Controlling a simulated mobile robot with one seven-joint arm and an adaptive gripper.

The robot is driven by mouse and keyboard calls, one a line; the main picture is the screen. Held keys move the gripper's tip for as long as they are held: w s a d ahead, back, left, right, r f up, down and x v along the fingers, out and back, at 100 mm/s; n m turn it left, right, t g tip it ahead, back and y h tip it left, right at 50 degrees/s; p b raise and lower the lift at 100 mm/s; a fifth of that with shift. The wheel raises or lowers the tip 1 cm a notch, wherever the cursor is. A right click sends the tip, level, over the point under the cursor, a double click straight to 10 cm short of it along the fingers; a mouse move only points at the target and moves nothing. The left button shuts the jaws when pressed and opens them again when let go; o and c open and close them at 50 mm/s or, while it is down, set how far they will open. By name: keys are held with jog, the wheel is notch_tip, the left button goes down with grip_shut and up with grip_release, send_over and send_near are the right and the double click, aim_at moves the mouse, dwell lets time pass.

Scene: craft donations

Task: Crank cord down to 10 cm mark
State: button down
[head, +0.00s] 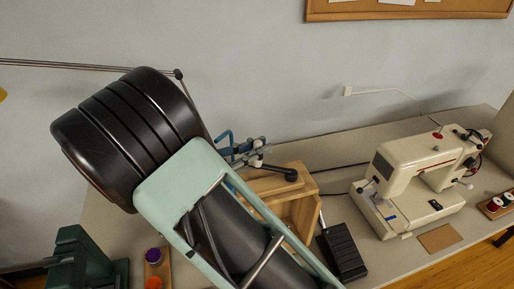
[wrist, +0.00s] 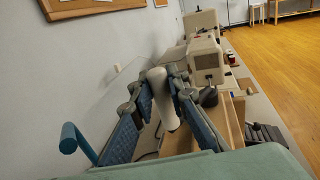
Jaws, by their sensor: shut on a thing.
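My gripper (head: 251,153) is at the wooden frame behind the middle of the bench, partly hidden by my own arm in the head view. In the wrist view its two blue-padded fingers (wrist: 166,108) stand on either side of a pale crank handle (wrist: 163,92), closed on it. The handle is a rounded cylinder, tilted slightly. The wooden frame (head: 304,206) is an open box-like stand with a black-knobbed arm (head: 290,174) close to my gripper; the frame also shows in the wrist view (wrist: 232,122). I cannot make out the cord or a 10 cm mark.
A cream sewing machine (head: 412,180) stands right of the frame, with a black pedal (head: 342,251) in front. A dark green device (head: 78,258) and a tray of purple and orange spools (head: 153,266) are at the left. The wall is close behind.

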jog(key=shift+w+d+r+p, duration=0.1)
jog(key=shift+w+d+p, duration=0.2)
jog(key=shift+w, duration=0.4)
jog(key=c, duration=1.8)
grip_release()
jog(key=shift+a, duration=0.1)
jog(key=shift+c, duration=0.2)
jog(key=v, duration=1.2)
